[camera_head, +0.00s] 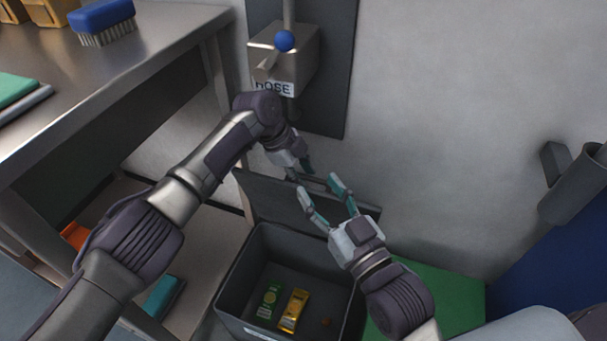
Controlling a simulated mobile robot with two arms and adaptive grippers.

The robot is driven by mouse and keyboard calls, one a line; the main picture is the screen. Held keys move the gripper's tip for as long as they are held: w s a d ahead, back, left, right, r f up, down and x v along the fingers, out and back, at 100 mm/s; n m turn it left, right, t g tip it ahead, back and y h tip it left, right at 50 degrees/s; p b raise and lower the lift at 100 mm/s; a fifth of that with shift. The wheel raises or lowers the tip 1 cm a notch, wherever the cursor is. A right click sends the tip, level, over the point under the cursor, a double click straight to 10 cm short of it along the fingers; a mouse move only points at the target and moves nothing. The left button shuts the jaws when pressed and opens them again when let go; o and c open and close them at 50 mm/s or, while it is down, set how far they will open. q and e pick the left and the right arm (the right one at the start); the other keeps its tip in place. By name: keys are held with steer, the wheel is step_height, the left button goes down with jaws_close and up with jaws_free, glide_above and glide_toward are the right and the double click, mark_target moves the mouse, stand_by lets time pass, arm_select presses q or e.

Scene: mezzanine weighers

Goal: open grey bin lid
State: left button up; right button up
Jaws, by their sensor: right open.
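The grey bin (240,287) stands on the floor at the lower middle, with its lid (262,197) tilted up along the back side. Its inside shows from above. My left gripper (301,170) is at the lid's upper edge, pointing down; its fingers are partly hidden, and I cannot tell whether they grip the lid. My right gripper (322,202) is open in front of the lid, above the bin's right back part, its teal-tipped fingers apart with nothing between them.
A steel table (130,60) with a blue brush (100,18) stands left. A green surface (440,293) lies right of the bin.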

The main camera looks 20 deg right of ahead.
arm_select(q)
steer(key=shift+r, duration=0.15)
steer(key=v, duration=1.1)
steer(key=shift+a+r, duration=0.2)
steer(key=shift+r, duration=0.15)
